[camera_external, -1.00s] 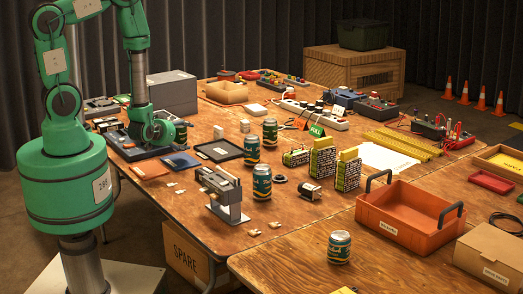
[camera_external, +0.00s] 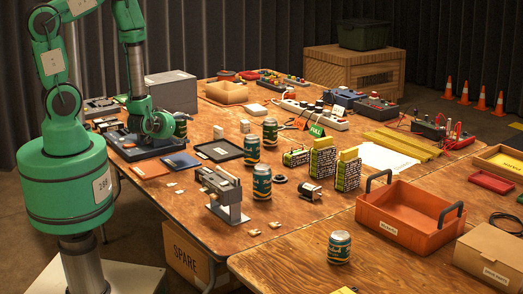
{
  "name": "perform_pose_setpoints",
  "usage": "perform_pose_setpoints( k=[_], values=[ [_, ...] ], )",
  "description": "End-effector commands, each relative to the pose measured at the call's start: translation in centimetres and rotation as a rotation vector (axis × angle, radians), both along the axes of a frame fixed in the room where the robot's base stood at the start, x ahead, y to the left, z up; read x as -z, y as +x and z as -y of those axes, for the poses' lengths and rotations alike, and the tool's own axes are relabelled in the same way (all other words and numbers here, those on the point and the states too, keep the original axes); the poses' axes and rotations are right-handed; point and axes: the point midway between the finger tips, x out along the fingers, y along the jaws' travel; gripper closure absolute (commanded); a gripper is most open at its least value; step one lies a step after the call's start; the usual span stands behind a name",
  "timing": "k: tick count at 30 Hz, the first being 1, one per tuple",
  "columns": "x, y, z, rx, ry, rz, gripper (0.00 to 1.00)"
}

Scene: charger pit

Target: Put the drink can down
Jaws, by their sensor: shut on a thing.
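My gripper (camera_external: 168,126) is at the far left of the table, low over the blue-grey device there. It is shut on a drink can (camera_external: 181,128), whose dark green side shows at the gripper's right. The gripper hides much of this can, and I cannot tell whether its bottom touches anything. Other similar green and yellow cans stand upright: one at the back (camera_external: 270,131), one beside the dark tray (camera_external: 251,151), one at the table's middle (camera_external: 262,182) and one on the front table (camera_external: 339,247).
A dark flat tray (camera_external: 219,157) and a blue pad (camera_external: 181,160) lie near my gripper. A grey box (camera_external: 171,91) stands behind it. A grey clamp-like device (camera_external: 222,192) stands nearer the front. Bare wood lies around the middle cans. An orange crate (camera_external: 407,226) is at the right.

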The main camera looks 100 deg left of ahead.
Motion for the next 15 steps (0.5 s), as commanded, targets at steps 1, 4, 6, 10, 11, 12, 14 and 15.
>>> perform_pose_setpoints(
  k=[1, 4, 6, 10, 11, 12, 14, 15],
  values=[
    [-1.0, 0.1, -0.1, 0.000, 0.004, 0.004, 0.70],
    [-2.7, 0.1, -0.1, -0.001, 0.004, 0.004, 0.70],
    [-3.8, 0.1, -0.1, 0.000, 0.005, 0.005, 0.70],
    [-5.7, 0.1, -0.1, 0.000, 0.004, 0.004, 0.70],
    [-6.1, 0.1, -0.1, 0.000, 0.004, 0.004, 0.70],
    [-6.6, 0.1, -0.1, 0.000, 0.003, 0.003, 0.70],
    [-7.4, 0.1, -0.1, -0.001, 0.003, 0.003, 0.70],
    [-7.9, 0.1, -0.1, -0.001, 0.004, 0.004, 0.70]
  ],
)
